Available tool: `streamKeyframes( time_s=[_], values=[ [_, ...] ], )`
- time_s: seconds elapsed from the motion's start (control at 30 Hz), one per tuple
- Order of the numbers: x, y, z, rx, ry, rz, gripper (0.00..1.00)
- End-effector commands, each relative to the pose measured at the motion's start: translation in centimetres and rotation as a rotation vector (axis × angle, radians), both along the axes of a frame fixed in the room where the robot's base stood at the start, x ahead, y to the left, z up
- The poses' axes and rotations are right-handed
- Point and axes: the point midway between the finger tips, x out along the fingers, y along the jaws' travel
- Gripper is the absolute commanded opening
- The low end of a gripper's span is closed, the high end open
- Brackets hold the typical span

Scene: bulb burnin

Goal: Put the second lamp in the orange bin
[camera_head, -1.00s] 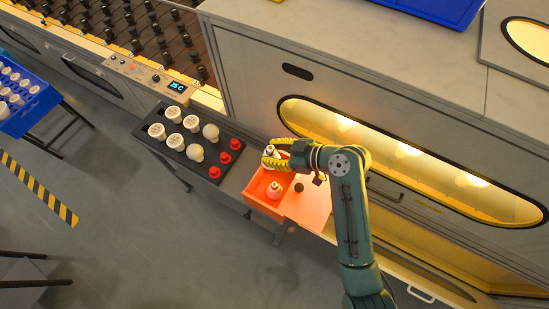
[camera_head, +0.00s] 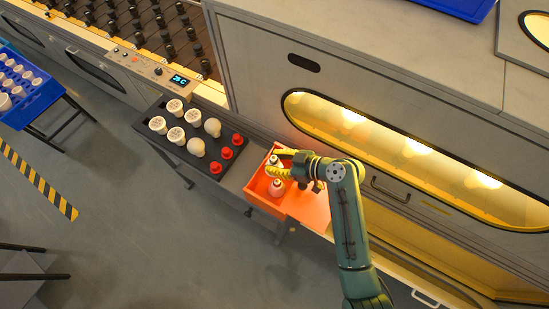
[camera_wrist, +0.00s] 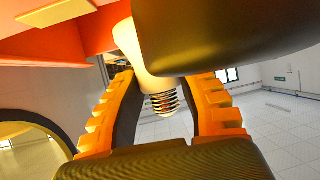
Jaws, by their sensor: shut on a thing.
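The orange bin (camera_head: 257,201) stands at the end of the bench, right of the black tray. One white lamp (camera_head: 277,190) sits inside it, its cap end up. My gripper (camera_head: 279,165) is over the far part of the bin, shut on another white lamp (camera_head: 273,159). In the wrist view this held lamp (camera_wrist: 132,45) shows between the yellow ridged fingers (camera_wrist: 160,105), its metal screw end clear and part of its body hidden by a dark gripper part. I cannot tell whether the held lamp touches the bin floor.
The black tray (camera_head: 205,165) holds several white lamps and red caps (camera_head: 227,153). An orange lid or panel (camera_head: 311,207) lies right of the bin. The grey cabinet with a lit window (camera_head: 345,118) stands close behind. A blue crate (camera_head: 40,98) is at far left.

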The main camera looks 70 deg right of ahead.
Motion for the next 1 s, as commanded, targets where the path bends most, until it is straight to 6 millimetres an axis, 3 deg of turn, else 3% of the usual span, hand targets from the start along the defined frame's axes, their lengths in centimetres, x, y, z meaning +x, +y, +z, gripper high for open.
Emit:
streamKeyframes(
  time_s=[0.13,0.17,0.27,0.53,0.67,1.0],
  values=[
    [0.0,0.0,-0.2,0.0,-0.001,0.0,0.01],
    [0.0,0.0,-0.2,0.0,0.0,0.0,0.43],
    [0.0,0.0,-0.2,0.0,0.0,0.0,0.59],
    [0.0,0.0,0.0,0.0,0.0,0.0,0.59],
    [0.0,0.0,1.5,-0.001,-0.001,0.0,0.59],
    [-7.5,0.2,5.2,-0.001,-0.001,-0.008,0.59]
  ],
)
